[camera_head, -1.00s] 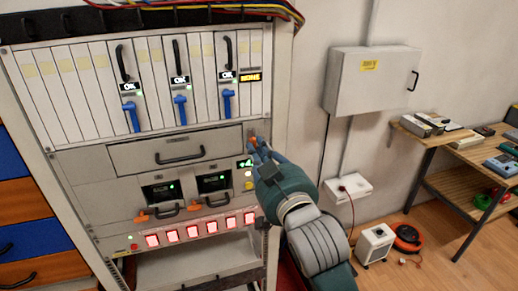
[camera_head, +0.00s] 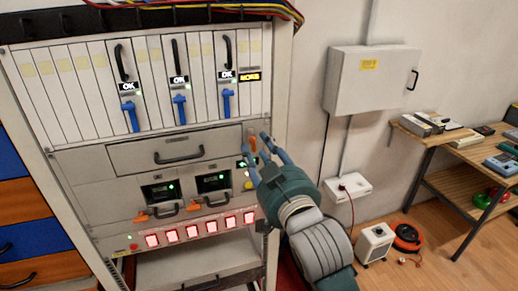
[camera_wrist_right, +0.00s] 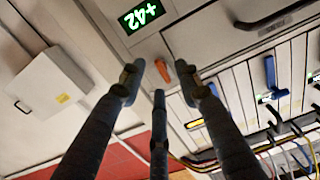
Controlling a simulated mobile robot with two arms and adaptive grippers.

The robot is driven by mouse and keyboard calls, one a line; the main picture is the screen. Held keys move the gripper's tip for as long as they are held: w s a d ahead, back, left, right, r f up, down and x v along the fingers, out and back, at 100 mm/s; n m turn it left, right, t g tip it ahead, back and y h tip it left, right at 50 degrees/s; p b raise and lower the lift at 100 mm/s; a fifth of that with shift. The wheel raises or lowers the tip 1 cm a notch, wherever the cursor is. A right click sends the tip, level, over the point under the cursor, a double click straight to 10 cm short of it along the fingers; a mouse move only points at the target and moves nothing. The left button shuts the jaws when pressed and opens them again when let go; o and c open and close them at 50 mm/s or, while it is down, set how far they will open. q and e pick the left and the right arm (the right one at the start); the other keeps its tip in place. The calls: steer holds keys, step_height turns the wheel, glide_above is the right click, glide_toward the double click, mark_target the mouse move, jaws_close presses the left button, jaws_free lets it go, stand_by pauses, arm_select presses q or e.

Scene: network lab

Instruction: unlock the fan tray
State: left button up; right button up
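The fan tray (camera_head: 128,158) is a wide grey drawer front with a dark bar handle, set flush under the row of cards. An orange latch (camera_head: 252,144) sits at its right end and looks roughly upright. The latch also shows in the wrist view (camera_wrist_right: 162,70), slightly tilted, beside the fan tray's edge (camera_wrist_right: 215,45). My right gripper (camera_head: 255,149) is open in front of the latch. In the wrist view its spread fingers (camera_wrist_right: 160,92) frame the latch, and I see no finger closed on it. My left gripper is not in view.
A green display (camera_wrist_right: 142,15) is beside the latch. Below the tray are two units with small screens (camera_head: 160,192) and orange levers, then a red-lit button row (camera_head: 205,230). Cards with blue levers (camera_head: 180,108) stand above. A wall box (camera_head: 370,85) and wooden bench (camera_head: 440,137) are right.

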steer(key=v, duration=0.6)
steer(key=shift+s, duration=0.3)
steer(key=shift+d, duration=0.1)
